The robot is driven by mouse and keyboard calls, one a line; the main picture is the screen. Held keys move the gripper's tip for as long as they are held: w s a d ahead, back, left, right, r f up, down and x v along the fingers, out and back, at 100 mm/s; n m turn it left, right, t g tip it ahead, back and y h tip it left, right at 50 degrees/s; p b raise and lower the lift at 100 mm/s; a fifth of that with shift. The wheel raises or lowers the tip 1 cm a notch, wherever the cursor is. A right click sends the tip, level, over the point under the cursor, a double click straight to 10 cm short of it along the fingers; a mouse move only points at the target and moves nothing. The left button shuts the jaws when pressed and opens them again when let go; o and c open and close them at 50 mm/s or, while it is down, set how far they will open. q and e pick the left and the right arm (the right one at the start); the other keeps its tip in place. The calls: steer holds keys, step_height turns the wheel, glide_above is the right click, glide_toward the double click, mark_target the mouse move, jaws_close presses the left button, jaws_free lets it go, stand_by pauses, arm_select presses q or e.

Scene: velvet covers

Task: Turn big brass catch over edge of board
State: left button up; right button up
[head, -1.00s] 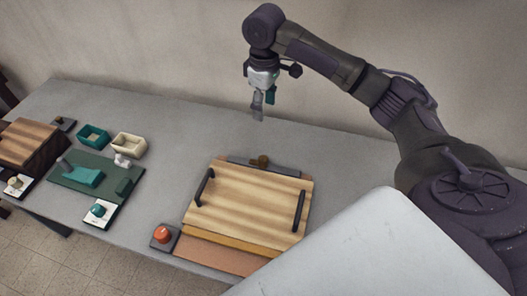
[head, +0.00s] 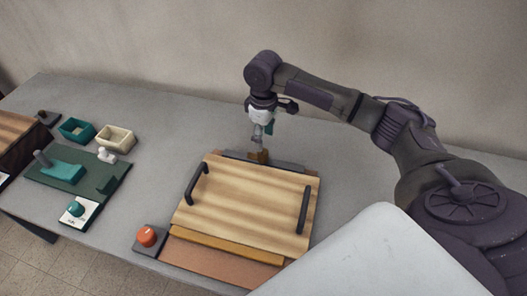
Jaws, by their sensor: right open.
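The brass catch (head: 258,157) stands at the far edge of the striped wooden board (head: 247,205), on a dark strip behind it. The board has two black handles and lies flat on its base. My right gripper (head: 259,146) points down just above the catch, close to it or touching; I cannot tell which. Its jaws are open and their tips partly overlap the catch in the head view. My left gripper is not in view.
An orange knob (head: 147,236) sits on a dark block left of the board. Further left are a green board (head: 75,182), a teal tray (head: 77,130), a cream tray (head: 115,138) and a white plate with a teal knob (head: 75,210). The table right of the board is clear.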

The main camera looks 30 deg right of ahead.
mark_target(264, 152)
step_height(264, 152, down, 7)
steer(key=shift+r, duration=0.15)
